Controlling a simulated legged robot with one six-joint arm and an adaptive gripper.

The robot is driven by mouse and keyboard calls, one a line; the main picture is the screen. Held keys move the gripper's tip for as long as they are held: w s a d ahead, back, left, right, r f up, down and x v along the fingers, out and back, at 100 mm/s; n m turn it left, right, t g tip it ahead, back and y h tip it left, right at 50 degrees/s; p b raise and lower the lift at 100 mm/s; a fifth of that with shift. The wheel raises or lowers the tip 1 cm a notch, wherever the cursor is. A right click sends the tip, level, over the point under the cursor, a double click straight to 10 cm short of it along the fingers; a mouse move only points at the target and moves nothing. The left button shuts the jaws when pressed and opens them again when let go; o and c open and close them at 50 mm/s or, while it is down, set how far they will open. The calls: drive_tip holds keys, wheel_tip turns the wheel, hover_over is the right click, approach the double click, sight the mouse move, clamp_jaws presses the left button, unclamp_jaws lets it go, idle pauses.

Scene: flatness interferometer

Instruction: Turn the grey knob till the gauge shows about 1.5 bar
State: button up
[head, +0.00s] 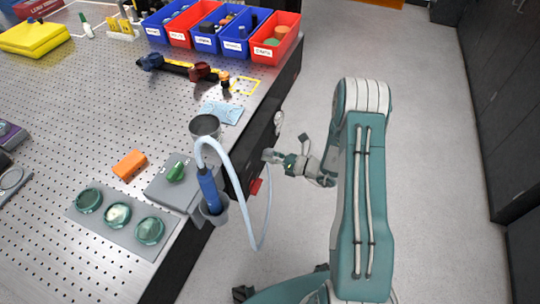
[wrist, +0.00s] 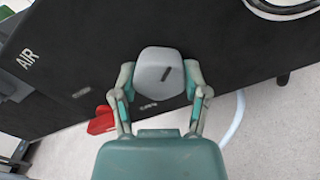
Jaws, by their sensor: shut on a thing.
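The grey knob (wrist: 158,70) is on the dark front panel of the table, with a dark pointer mark on its face. My gripper (wrist: 160,88) is shut on the knob, one finger on each side of it. In the head view my gripper (head: 275,157) reaches the table's dark side from the right; the knob there is small and mostly hidden by the fingers. The gauge (head: 279,122) is a round dial on the same panel, seen edge-on. In the wrist view only part of its rim (wrist: 285,12) shows, at the top right. Its reading cannot be made out.
A red handle (wrist: 101,121) is close below the knob; it also shows in the head view (head: 257,186). A pale hose (head: 266,215) loops beside the table edge from a blue-handled tool (head: 209,187) in a holder. The floor to the right is clear.

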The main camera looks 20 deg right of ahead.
drive_tip(key=shift+w+m, duration=0.15)
drive_tip(key=shift+m, duration=0.45)
drive_tip(key=o, duration=1.1)
drive_tip(key=shift+o, duration=0.2)
drive_tip(key=shift+d, duration=0.1)
drive_tip(key=v, duration=1.2)
drive_tip(key=shift+f, duration=0.1)
